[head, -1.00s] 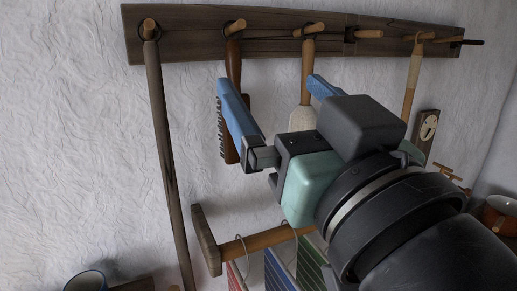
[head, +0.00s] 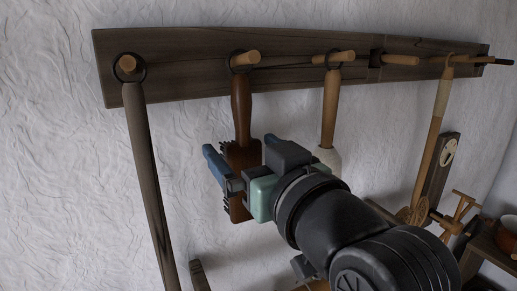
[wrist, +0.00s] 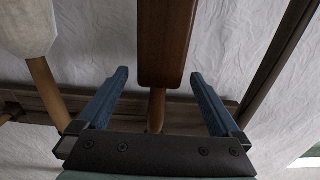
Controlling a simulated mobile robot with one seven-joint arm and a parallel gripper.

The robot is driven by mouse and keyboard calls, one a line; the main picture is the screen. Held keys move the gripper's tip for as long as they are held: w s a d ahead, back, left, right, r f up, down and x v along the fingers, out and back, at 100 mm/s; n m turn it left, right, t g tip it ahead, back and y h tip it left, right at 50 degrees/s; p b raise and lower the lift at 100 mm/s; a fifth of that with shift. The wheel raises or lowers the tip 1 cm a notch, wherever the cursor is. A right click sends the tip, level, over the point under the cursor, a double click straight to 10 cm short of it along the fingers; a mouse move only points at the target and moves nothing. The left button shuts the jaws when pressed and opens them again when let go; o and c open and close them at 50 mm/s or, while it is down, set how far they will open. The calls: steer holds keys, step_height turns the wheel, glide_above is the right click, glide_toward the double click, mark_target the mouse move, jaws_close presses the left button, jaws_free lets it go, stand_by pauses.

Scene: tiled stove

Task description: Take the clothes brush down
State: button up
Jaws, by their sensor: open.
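The clothes brush (head: 241,110) is dark brown with dark bristles and hangs by a ring from the second peg from the left. My gripper (head: 238,156) is open in front of its wide head, with one blue finger left of the brush and the other mostly hidden. In the wrist view, the brush (wrist: 167,42) lies between the two spread fingers of my gripper (wrist: 160,74), with a gap on each side. Its handle runs down there behind the gripper's palm. I cannot tell how deep the brush reaches between the fingers.
The dark peg rail (head: 190,79) runs along the white wall. A long wooden stick (head: 146,180) hangs left of the brush, and a white-headed tool (head: 329,110) hangs close on its right. Another wooden handle (head: 435,115) hangs farther right.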

mark_target(246, 138)
steer(key=shift+x, duration=0.95)
jaws_close()
steer(key=shift+r+p, duration=0.65)
steer(key=shift+r, duration=0.05)
steer(key=shift+s+d+r, duration=0.1)
steer(key=shift+s+d, duration=0.05)
steer(key=shift+s, duration=0.05)
steer(key=shift+v, duration=3.25)
steer(key=shift+s, duration=0.1)
